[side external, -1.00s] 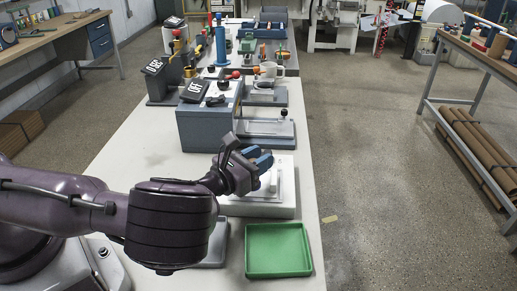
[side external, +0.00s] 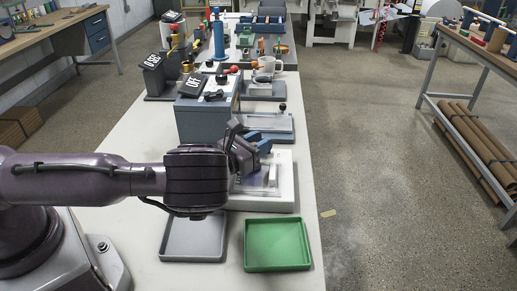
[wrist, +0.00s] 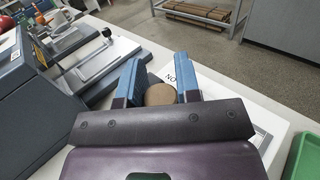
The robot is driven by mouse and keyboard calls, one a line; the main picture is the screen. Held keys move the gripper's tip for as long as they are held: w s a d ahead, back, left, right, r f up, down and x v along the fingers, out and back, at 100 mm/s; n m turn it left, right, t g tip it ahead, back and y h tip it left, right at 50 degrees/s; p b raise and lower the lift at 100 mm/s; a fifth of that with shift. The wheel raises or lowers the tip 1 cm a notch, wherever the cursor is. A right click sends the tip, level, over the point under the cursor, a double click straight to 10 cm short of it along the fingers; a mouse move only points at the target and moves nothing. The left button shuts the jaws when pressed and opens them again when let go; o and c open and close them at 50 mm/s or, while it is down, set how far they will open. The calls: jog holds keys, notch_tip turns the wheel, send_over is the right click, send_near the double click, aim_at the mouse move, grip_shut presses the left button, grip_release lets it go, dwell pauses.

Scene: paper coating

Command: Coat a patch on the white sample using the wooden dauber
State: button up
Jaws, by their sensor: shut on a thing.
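My gripper (side external: 258,144) is above the back part of a white block (side external: 284,197) in the side view. In the wrist view my gripper (wrist: 160,82) has its two blue fingers on either side of a round brown wooden end, the dauber (wrist: 160,95), and is shut on it. The dauber's lower end is hidden, so I cannot tell whether it touches anything. A white sheet with dark lettering, seemingly the sample (wrist: 208,87), lies beyond the fingers, partly covered by them. A small pale upright piece (side external: 272,176) stands on the white block.
A grey tray (side external: 193,240) and a green tray (side external: 277,245) lie at the near end of the table. A dark blue-grey machine (side external: 205,120) with a flat plate station (side external: 268,130) stands behind the gripper. Several other devices crowd the far table. The table's left part is clear.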

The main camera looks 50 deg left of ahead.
jog(key=shift+s+d, duration=2.45)
jog(key=shift+d, duration=0.05)
jog(key=shift+s+a, duration=0.15)
jog(key=shift+s, duration=0.1)
jog(key=shift+w+a, duration=2.5)
jog(key=shift+a, duration=0.1)
jog(key=shift+s+d, duration=2.6)
jog(key=shift+d, duration=0.1)
notch_tip(320, 180, up, 8)
jog(key=shift+a, duration=0.15)
